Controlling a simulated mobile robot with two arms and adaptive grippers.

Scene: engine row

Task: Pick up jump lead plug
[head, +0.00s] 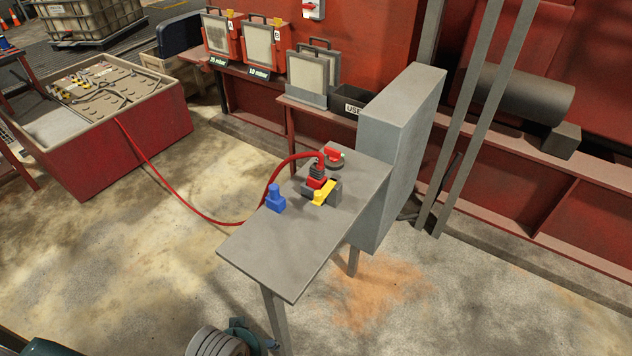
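The jump lead plug (317,180) is red with a dark ribbed upper part. It stands upright on the small grey table (290,250), at or in a dark block with a yellow part (324,194) beside it. Whether it is seated in the block is too small to tell. A red lead (272,182) leaves its top, arches left off the table and runs along the floor to the red battery box (130,135).
A tall grey cabinet (395,150) blocks the table's right side. The table's front is bare.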

